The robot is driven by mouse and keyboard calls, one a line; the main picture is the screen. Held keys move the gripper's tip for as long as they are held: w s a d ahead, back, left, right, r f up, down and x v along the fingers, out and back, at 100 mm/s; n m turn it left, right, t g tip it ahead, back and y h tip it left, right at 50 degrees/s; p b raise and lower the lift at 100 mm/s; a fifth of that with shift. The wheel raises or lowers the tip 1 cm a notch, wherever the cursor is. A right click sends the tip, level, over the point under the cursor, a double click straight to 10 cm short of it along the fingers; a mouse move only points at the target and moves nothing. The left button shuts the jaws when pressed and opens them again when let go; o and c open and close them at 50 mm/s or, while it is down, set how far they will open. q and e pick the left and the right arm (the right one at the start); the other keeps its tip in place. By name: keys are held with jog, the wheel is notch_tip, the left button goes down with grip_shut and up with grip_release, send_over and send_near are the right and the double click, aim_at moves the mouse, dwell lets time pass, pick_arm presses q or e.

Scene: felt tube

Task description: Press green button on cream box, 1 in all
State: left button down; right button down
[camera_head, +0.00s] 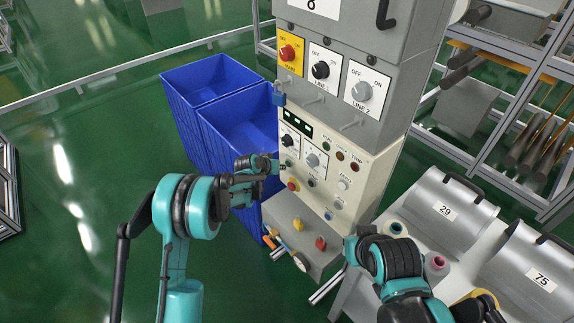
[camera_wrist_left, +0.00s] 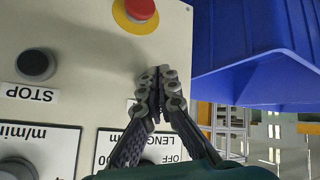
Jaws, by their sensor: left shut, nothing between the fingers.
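The cream box (camera_head: 375,186) stands in the middle, its front covered with knobs, lamps and buttons. My left gripper (camera_head: 281,166) is shut and empty, its fingertips at the left edge of that front. In the left wrist view the shut fingertips (camera_wrist_left: 158,92) lie over the cream face (camera_wrist_left: 85,65), close to it; I cannot tell whether they touch. No green button shows clearly there; the fingers cover the area beside the black STOP button (camera_wrist_left: 36,65). My right arm is at the lower right; its fingers cannot be made out.
A red button on yellow (camera_wrist_left: 140,9) is close to the fingertips. Blue bins (camera_head: 215,80) stand left of the box. A grey cabinet (camera_head: 400,85) sits above it. Grey covers (camera_head: 450,210) lie at the right. The green floor at the left is free.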

pick_arm(q)
jog(key=shift+w+d, duration=0.25)
jog(key=shift+d, duration=0.1)
dwell(0.6)
jog(key=shift+a, duration=0.1)
jog(key=shift+s+a+b, duration=0.3)
jog(key=shift+s+a, duration=0.2)
jog(key=shift+a, duration=0.05)
jog(key=shift+a, duration=0.1)
jog(key=s+a, duration=0.1)
jog(key=a, duration=0.1)
jog(key=s+a, duration=0.2)
jog(key=shift+b, duration=0.4)
dwell(0.7)
